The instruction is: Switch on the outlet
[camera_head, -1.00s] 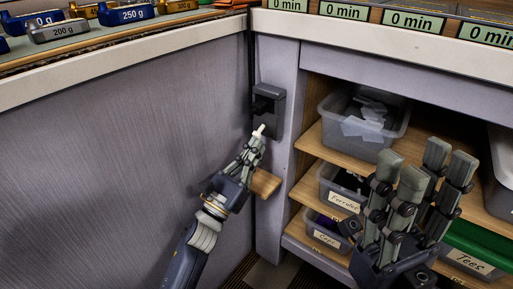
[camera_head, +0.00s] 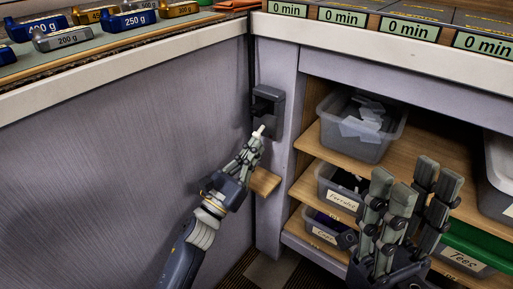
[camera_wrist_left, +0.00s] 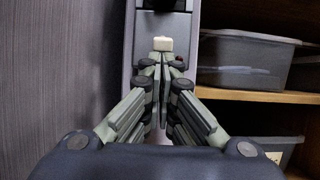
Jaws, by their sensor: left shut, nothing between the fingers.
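The outlet (camera_head: 272,122) is a dark grey upright box on the post at the inner corner, with a black part at its upper end. Its small white switch (camera_head: 259,131) sits low on the box, and the wrist view shows it too (camera_wrist_left: 163,44). My left gripper (camera_head: 257,141) is shut and empty, its tips at the lower edge of the white switch; whether they touch it I cannot tell. In the left wrist view the closed tips (camera_wrist_left: 162,56) point at the switch. My right gripper (camera_head: 413,186) is open and empty in front of the shelves.
Shelves to the right hold a clear bin (camera_head: 358,132), a Ferrules box (camera_head: 341,190) and a green-lidded Tees box (camera_head: 473,246). A wooden shelf end (camera_head: 265,182) lies beside my left gripper. Weights (camera_head: 130,21) stand on the counter above.

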